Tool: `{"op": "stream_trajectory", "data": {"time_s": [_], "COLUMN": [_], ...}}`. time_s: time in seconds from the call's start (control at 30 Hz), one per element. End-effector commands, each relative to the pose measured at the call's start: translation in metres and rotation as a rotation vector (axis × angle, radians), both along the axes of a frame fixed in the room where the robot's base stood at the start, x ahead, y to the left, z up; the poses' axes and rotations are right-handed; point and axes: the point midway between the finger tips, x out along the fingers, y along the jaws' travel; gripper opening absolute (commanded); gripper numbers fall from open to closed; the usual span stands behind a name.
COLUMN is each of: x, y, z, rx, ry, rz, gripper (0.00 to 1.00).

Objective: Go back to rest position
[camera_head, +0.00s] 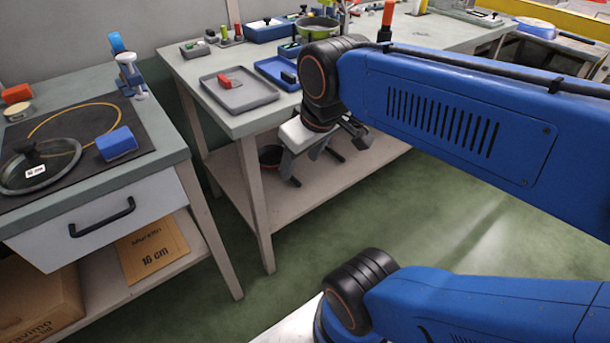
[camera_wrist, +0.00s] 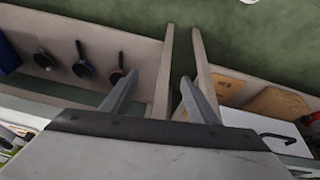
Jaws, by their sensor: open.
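My gripper (camera_head: 312,163) hangs from my blue arm in front of the middle workbench (camera_head: 240,122), in the gap between its top and its lower shelf. In the wrist view its two grey fingers (camera_wrist: 160,76) are spread apart with nothing between them. Beyond them are bench legs, a lower shelf and green floor. No object is held.
The left bench carries a glass lid (camera_head: 62,178), a blue block (camera_head: 117,144) and a drawer (camera_head: 100,225). Cardboard boxes (camera_head: 152,250) lie below. Small dark pans (camera_wrist: 82,66) stand on the lower shelf. A grey tray (camera_head: 250,98) is on the middle bench. Green floor is open in front.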

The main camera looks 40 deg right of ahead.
Motion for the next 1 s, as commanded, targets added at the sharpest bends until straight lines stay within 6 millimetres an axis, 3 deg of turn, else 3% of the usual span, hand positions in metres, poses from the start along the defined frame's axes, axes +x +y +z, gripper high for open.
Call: {"op": "stream_trajectory", "data": {"time_s": [0.1,0.23,1.0], "x": [-0.015,-0.021,-0.022], "y": [0.004,0.006,0.006], "z": [-0.019,-0.028,-0.029], "rx": [0.039,0.060,0.062], "ry": [-0.023,-0.035,-0.035], "rz": [-0.078,-0.121,-0.127], "gripper": [0.54,0.54,0.54]}}
